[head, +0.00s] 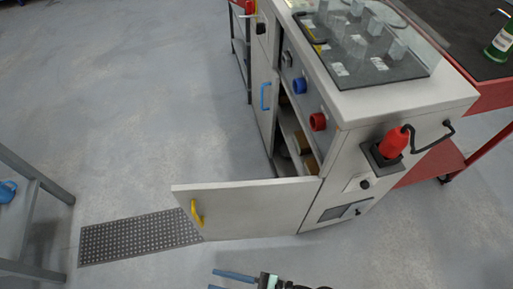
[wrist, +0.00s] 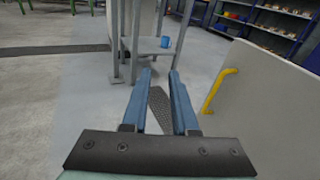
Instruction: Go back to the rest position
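My gripper (head: 213,280) shows at the bottom edge of the head view, its two blue fingers pointing left. In the wrist view my gripper (wrist: 160,74) is open, with a clear gap between the fingers and nothing in it. The grey cabinet's door (head: 250,207) stands wide open and its yellow handle (head: 197,213) faces left. In the wrist view the yellow handle (wrist: 217,92) is to the right of the fingers, apart from them. Most of my arm is out of view.
The grey cabinet (head: 400,105) has boxes on its inner shelves, a second door with a blue handle (head: 265,96) and a red plug (head: 393,142) on its side. A perforated mat (head: 135,238) lies on the floor. A metal stand (head: 40,195) is at left. Floor left of the cabinet is free.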

